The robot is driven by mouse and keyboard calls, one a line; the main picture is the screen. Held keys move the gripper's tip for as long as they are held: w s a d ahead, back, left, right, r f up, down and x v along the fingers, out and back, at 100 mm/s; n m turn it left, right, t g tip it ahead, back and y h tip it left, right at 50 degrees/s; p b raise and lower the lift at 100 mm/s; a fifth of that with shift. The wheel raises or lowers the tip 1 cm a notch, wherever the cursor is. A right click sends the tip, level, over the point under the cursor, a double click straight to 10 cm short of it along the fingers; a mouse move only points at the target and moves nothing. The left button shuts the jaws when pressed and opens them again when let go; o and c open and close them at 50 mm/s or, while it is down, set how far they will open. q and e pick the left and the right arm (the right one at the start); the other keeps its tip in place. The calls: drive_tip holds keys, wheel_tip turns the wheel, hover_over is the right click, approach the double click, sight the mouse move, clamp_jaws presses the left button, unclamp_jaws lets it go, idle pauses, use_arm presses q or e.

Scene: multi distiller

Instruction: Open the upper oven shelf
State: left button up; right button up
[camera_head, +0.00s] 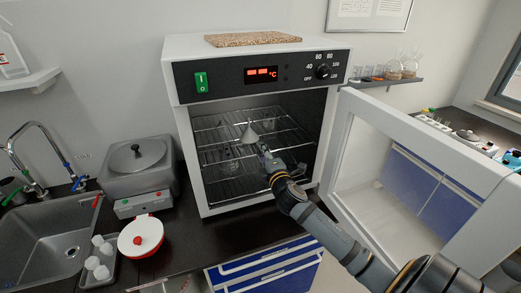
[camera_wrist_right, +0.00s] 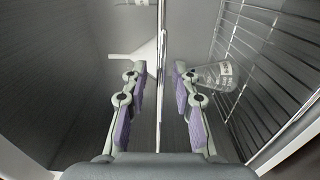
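The oven (camera_head: 182,120) has its door (camera_head: 345,130) swung open to the right. The upper oven shelf (camera_head: 218,131) is a wire rack inside, bearing a pale cone-shaped piece (camera_head: 249,136). My right gripper (camera_head: 264,150) is at this shelf's front edge. In the right wrist view, my right gripper (camera_wrist_right: 160,72) has its fingers apart, one on either side of the shelf (camera_wrist_right: 161,40), which is seen edge-on. Gaps show between the shelf bar and both finger pads. A clear glass vessel (camera_wrist_right: 216,76) shows beside the right finger. My left gripper is not in view.
A lower wire rack (camera_head: 225,188) lies beneath. The open door stands to the right of my right arm. A grey lidded bath (camera_head: 137,165), a red-and-white round device (camera_head: 140,237) and a sink (camera_head: 50,235) are at left. Dark counter lies in front of the oven.

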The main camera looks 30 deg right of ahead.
drive_tip(key=shift+s, duration=0.1)
drive_tip(key=shift+c, duration=0.2)
drive_tip(key=c, duration=0.5)
clamp_jaws()
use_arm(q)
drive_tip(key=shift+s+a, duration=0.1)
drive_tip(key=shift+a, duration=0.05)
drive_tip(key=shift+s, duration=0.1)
